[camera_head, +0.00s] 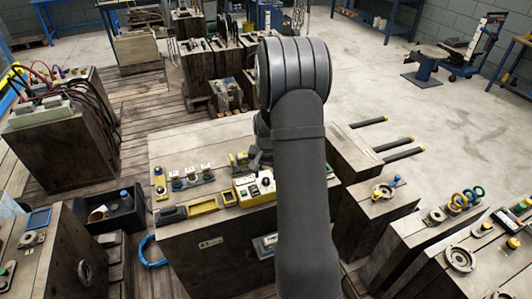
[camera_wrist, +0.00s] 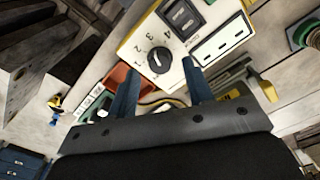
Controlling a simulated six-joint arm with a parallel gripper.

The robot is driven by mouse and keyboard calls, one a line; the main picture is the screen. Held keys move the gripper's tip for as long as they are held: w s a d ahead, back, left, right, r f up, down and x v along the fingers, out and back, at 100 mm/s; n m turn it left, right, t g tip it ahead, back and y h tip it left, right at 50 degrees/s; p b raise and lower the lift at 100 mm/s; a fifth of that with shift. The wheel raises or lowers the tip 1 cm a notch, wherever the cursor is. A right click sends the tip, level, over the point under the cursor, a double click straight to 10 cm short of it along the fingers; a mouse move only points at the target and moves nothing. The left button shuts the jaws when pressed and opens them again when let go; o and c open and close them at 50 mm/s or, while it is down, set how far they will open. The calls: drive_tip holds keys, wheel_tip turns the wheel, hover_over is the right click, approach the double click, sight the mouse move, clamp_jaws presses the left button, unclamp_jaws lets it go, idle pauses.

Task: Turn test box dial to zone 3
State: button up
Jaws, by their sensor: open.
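The test box (camera_wrist: 188,45) is a cream and yellow unit with a round black dial (camera_wrist: 158,61) and printed numbers around the dial. The number 3 stands on the upper-left side of the dial in the wrist view. A small light mark shows on the dial, but I cannot tell which zone it points to. In the head view the test box (camera_head: 241,192) stands on the wooden bench block, partly behind my arm. My gripper (camera_wrist: 160,67) is open, with its two fingertips on either side of the dial in the picture. Contact with the dial cannot be told.
The test box also carries a black switch (camera_wrist: 184,16) and a pale green-edged panel (camera_wrist: 222,44). A red-brown part (camera_wrist: 122,79) lies beside it. In the head view, a yellow tray (camera_head: 203,206) and several coloured knobs sit to the left on the same wooden block (camera_head: 212,150).

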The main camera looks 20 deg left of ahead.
wheel_tip(320, 180, up, 16)
idle(0.3)
drive_tip(key=shift+f, duration=0.1)
wheel_tip(320, 180, down, 18)
drive_tip(key=shift+r, duration=0.25)
idle(0.6)
drive_tip(key=shift+f, duration=0.2)
drive_tip(key=shift+r+n, duration=0.2)
drive_tip(key=shift+n, duration=0.7)
drive_tip(key=n, duration=0.6)
wheel_tip(320, 180, up, 12)
drive_tip(key=shift+f, duration=0.25)
idle(1.4)
